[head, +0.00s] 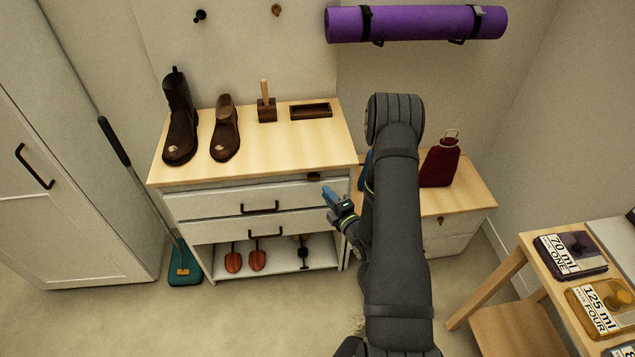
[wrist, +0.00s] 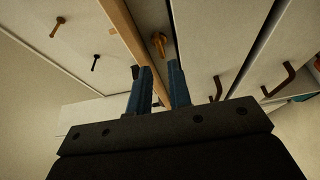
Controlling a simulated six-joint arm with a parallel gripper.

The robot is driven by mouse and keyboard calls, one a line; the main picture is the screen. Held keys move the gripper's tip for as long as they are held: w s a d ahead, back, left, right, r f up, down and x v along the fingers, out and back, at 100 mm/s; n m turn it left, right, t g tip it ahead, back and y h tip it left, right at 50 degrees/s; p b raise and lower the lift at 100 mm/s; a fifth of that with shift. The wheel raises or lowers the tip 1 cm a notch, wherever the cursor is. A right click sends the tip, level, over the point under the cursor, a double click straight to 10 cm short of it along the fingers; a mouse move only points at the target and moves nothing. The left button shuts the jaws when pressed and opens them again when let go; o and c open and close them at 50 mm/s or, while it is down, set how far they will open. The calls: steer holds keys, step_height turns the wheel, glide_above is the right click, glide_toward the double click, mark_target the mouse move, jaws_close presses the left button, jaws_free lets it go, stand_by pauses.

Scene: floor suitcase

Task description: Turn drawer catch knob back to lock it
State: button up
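The catch knob (wrist: 158,42) shows in the wrist view as a small brass-coloured knob on the white front, just under the wooden top's edge. My gripper (wrist: 159,72) has two blue fingers with a clear gap between them, and nothing shows in the gap. The knob lies beyond the fingertips, apart from them. In the head view my gripper (head: 328,193) is at the right end of the drawer cabinet (head: 182,209), near the upper drawer (head: 217,204). A small dark piece (head: 313,177) sits under the top there; I cannot tell whether it is the knob.
A red bottle (head: 440,164) stands on the lower cabinet at right. Dark drawer handles (wrist: 280,80) stick out near my gripper. The floor in front is mostly clear.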

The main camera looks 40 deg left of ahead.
mark_target(315, 179)
steer(key=x, duration=0.6)
steer(key=shift+w+a, duration=0.15)
steer(key=shift+a, duration=0.2)
jaws_close()
